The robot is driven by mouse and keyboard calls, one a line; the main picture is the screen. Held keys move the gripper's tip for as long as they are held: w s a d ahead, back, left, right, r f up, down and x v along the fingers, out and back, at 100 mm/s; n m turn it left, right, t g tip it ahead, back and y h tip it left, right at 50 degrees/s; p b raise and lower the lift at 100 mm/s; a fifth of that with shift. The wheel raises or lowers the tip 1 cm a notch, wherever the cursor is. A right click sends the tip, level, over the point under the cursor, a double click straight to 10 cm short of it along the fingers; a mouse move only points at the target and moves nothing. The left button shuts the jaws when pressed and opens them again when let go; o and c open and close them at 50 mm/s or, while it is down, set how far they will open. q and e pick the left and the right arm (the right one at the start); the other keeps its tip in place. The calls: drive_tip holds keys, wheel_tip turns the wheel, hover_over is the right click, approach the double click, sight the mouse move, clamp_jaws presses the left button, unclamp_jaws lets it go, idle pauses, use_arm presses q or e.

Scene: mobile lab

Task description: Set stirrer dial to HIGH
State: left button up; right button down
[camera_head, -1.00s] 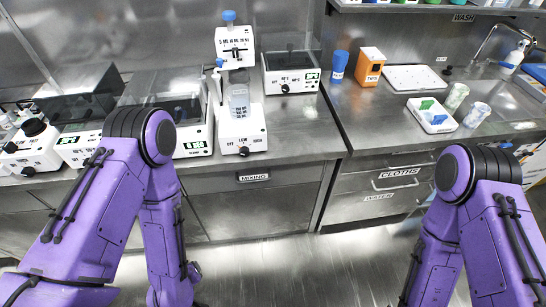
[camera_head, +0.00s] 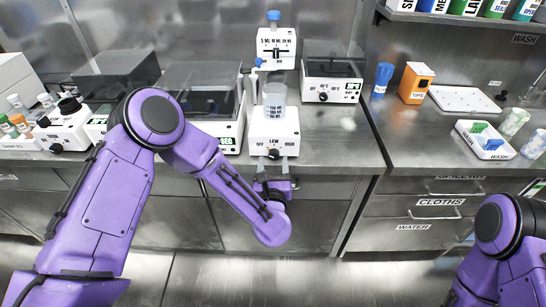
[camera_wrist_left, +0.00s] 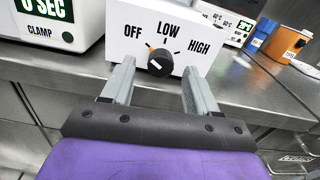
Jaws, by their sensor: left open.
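The stirrer (camera_head: 273,128) is a white box with a clear beaker (camera_head: 274,98) on top, on the bench's front edge. Its black dial (camera_wrist_left: 161,63) shows in the left wrist view under the words OFF, LOW and HIGH. An orange mark sits at the dial's upper left, on the OFF side. My left gripper (camera_wrist_left: 157,75) is open, with one finger on each side of the dial and a gap to both sides. In the head view the left gripper (camera_head: 273,163) is in front of the dial and partly covers it. My right gripper is out of view.
A white clamp device (camera_wrist_left: 52,28) stands left of the stirrer. A low hot-plate device (camera_head: 331,85) stands behind right. A blue cup (camera_head: 382,78), an orange tips box (camera_head: 416,83) and a white tray (camera_head: 487,140) are further right. The floor in front is free.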

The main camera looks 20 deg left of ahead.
use_arm(q)
drive_tip(key=shift+x, duration=1.1)
drive_tip(key=c, duration=1)
drive_tip(key=shift+c, duration=0.2)
